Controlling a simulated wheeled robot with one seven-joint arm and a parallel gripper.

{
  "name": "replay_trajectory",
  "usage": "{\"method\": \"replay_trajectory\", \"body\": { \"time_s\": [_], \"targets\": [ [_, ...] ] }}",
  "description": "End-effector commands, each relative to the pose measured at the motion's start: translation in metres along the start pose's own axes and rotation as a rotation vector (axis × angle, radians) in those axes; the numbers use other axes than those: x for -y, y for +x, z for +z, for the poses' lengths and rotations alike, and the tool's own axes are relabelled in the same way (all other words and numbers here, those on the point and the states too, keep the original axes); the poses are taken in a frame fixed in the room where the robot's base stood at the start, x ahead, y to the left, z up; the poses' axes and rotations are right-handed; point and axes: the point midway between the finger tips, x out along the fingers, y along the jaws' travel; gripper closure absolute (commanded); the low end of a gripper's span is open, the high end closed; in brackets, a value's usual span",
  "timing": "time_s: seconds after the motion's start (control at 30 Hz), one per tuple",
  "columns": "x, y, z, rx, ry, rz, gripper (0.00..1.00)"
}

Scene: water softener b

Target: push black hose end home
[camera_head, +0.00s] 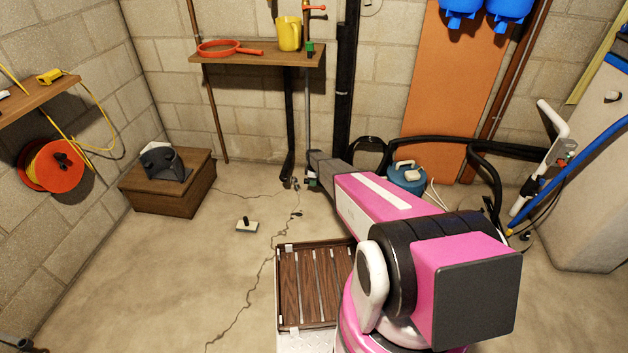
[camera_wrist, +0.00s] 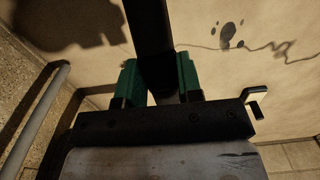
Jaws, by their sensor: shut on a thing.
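In the wrist view my gripper (camera_wrist: 160,80) has its two green fingers on either side of a black hose (camera_wrist: 148,30), shut on it. The hose runs from between the fingers to the top edge of the picture. Its end and whatever it meets are not clear there. In the head view my gripper (camera_head: 312,182) is low near the back wall, small and partly hidden by my own arm. A black hose (camera_head: 290,130) hangs close to it from under the wall shelf down toward the floor. I cannot tell how far any hose end is seated.
A grey pipe (camera_wrist: 38,115) runs along the wall at the left in the wrist view. The shelf (camera_head: 258,59) holds a yellow jug (camera_head: 289,33) and a red strap wrench (camera_head: 228,48). A slatted crate (camera_head: 306,287) stands beside my arm. The floor at left is mostly clear.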

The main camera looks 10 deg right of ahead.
Motion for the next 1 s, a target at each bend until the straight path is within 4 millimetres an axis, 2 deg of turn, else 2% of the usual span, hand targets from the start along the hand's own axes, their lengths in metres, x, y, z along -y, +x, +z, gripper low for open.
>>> {"method": "replay_trajectory", "body": {
  "time_s": [0.57,1.0],
  "targets": [
    [0.0,0.0,-0.001,0.0,0.0,0.0,0.91],
    [0.0,0.0,-0.021,0.0,-0.001,0.0,0.91]
  ]
}}
